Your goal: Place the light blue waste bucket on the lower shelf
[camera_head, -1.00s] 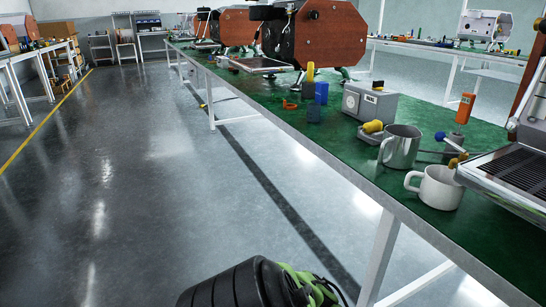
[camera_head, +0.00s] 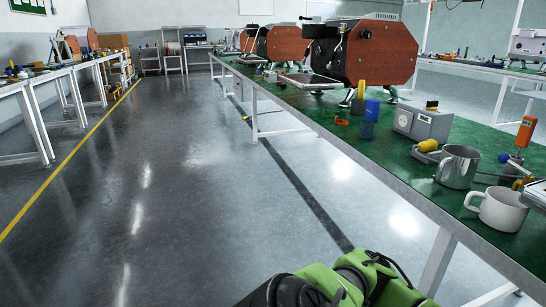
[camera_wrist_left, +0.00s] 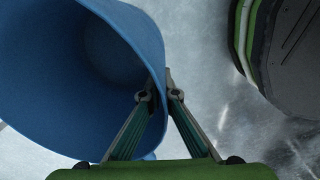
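The light blue waste bucket (camera_wrist_left: 154,45) fills the left of the left wrist view, its open mouth toward the camera and its inside dark. My left gripper (camera_wrist_left: 160,92) is closed on the bucket's rim, with one finger on the inner side of the wall and the other outside. The bucket's base is hidden. The bucket does not show in the head view, where only a green and black arm of mine appears at the bottom. My right gripper is in neither view. I cannot make out the lower shelf with certainty.
A long green-topped table (camera_head: 395,160) on the right carries espresso machines (camera_head: 375,50), a grey box (camera_head: 422,122), a metal mug (camera_head: 457,168) and a white mug (camera_head: 500,209). The grey floor (camera_head: 190,200) left of it is open, up to a yellow line (camera_head: 62,168). More tables stand at far left.

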